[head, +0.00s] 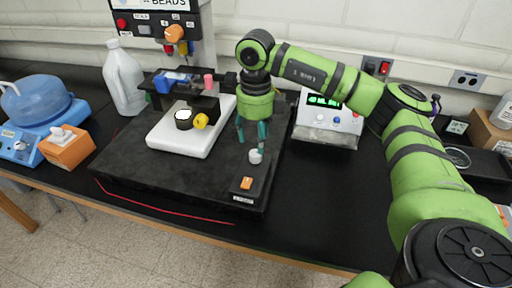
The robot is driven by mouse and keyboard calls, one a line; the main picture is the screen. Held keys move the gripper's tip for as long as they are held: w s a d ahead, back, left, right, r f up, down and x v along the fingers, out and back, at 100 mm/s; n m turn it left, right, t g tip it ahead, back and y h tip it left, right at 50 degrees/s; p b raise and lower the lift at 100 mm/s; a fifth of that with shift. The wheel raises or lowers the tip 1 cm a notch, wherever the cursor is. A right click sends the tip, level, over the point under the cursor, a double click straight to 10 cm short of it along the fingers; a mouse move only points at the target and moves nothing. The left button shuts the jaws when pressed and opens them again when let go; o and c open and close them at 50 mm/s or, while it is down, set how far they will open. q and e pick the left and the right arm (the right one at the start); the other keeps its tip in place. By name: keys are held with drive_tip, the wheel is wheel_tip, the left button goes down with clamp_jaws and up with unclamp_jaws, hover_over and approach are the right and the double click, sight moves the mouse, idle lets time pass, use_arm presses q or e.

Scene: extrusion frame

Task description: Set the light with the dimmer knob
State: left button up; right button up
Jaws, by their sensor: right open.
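The dimmer knob (256,157) is a small pale round knob. It sits upright on the right part of a wide black base (125,165). My right gripper (251,141) hangs pointing down just above the knob, its teal fingers apart. One fingertip appears close to the knob's top; I cannot tell if it touches. An orange rocker switch (246,184) with a small label is on the base in front of the knob. A pale round disc (183,115), perhaps the light, shows on the black holder over the white block. My left gripper is out of view.
The white block (182,143) and a yellow knob (201,121) stand left of my gripper. A white instrument with a green display (325,101) is close behind to the right. A jug (124,80) and an orange tissue box (66,150) are farther left. Bare black bench lies right of the base.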

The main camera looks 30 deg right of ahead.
sight(256, 153)
wheel_tip(256, 153, up, 7)
drive_tip(key=shift+f, duration=0.15)
